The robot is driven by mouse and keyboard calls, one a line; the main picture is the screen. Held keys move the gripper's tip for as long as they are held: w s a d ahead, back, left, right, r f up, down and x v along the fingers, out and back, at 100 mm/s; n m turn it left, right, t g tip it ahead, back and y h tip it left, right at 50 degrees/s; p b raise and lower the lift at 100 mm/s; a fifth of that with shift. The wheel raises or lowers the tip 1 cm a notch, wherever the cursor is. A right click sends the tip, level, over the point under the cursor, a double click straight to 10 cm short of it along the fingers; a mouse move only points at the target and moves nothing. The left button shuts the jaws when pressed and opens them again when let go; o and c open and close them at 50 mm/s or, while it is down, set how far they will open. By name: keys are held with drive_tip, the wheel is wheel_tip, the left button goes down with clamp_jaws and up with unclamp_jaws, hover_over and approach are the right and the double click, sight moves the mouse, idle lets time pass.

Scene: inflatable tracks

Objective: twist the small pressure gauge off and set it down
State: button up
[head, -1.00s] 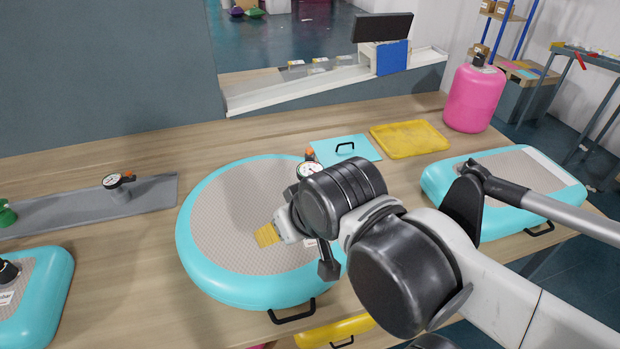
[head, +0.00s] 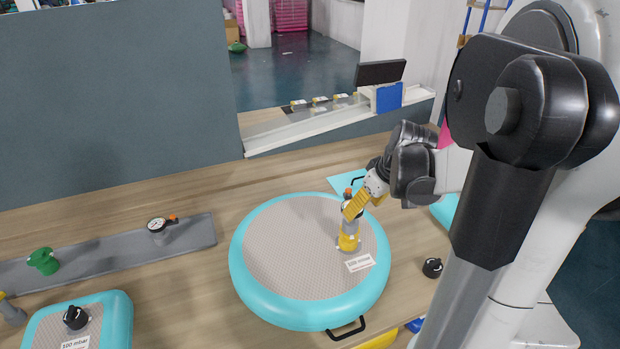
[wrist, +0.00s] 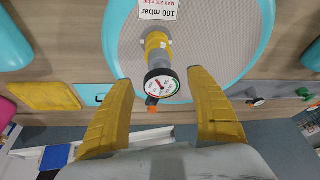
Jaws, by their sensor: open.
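A small round pressure gauge with a white dial, black rim and orange part shows in the wrist view (wrist: 161,86). It sits on top of an upright grey and yellow fitting (head: 348,241) on the round turquoise inflatable (head: 310,317). In the head view, my gripper's yellow fingers partly hide the gauge. My gripper (head: 357,204) is open at the height of the gauge. In the wrist view, its fingers (wrist: 157,80) lie to either side of the gauge, with gaps; I cannot tell how far they reach around it. A label reading 100 mbar (head: 360,262) lies beside the fitting.
Another gauge (head: 157,225) stands on a grey strip (head: 190,240) at the left, with a green fitting (head: 43,261). A black cap (head: 432,267) lies on the wooden table at right. A smaller turquoise inflatable (head: 118,312) is at front left. Open wood lies behind the round inflatable.

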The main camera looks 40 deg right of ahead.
sight(350, 223)
drive_tip(key=b+x, duration=0.2)
drive_tip(key=x, duration=0.8)
drive_tip(key=shift+w+b, duration=0.15)
drive_tip(key=shift+b, duration=0.2)
drive_tip(key=c, duration=1.4)
drive_tip(key=shift+r, duration=0.1)
drive_tip(key=shift+r+p, duration=1.85)
drive_tip(key=shift+r, duration=0.55)
